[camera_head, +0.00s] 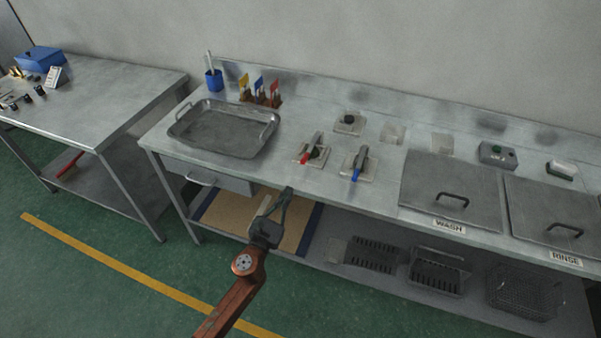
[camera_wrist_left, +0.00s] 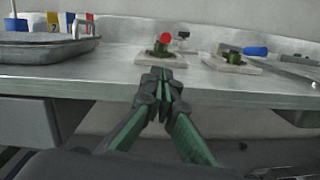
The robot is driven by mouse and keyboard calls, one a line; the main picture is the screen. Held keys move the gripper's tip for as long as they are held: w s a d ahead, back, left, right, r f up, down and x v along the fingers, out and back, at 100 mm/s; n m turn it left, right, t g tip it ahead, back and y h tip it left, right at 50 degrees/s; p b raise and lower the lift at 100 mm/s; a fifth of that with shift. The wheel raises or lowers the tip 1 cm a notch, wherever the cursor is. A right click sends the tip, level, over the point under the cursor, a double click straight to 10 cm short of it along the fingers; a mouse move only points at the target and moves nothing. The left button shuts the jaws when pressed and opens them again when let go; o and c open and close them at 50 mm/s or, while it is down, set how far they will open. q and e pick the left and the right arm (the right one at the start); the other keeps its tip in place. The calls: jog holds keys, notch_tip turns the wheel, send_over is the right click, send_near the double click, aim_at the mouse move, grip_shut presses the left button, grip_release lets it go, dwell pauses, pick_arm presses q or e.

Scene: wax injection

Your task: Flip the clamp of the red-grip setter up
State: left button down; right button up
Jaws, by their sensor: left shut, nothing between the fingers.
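The red-grip setter (camera_head: 316,154) sits on a light square plate on the bench, right of the metal tray. Its lever slants toward the bench's front edge, with the red grip (camera_head: 305,158) at the near end. In the left wrist view the red grip (camera_wrist_left: 166,38) faces the camera above a green and dark body on the plate (camera_wrist_left: 162,61). My left gripper (camera_head: 287,191) is shut and empty, at the bench's front edge, short of the setter and apart from it. Its fingertips (camera_wrist_left: 163,76) show below the plate in the wrist view. My right gripper is not in view.
A blue-grip setter (camera_head: 359,164) stands close on the right. A metal tray (camera_head: 180,131) is on the left, with colored flags (camera_head: 258,84) behind it. Lidded WASH (camera_head: 425,205) and RINSE tanks are farther right. The bench front edge (camera_wrist_left: 240,92) lies close to my fingers.

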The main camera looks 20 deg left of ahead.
aim_at(299, 177)
pick_arm(q)
jog(key=w, duration=0.3)
jog(key=w+r, duration=0.1)
jog(key=w, duration=0.2)
jog(key=w+d+b, duration=0.1)
jog(key=w, duration=0.2)
jog(key=shift+w+r, duration=0.25)
jog(key=shift+r, duration=0.05)
jog(key=shift+w+r, duration=0.1)
jog(key=shift+w, duration=0.1)
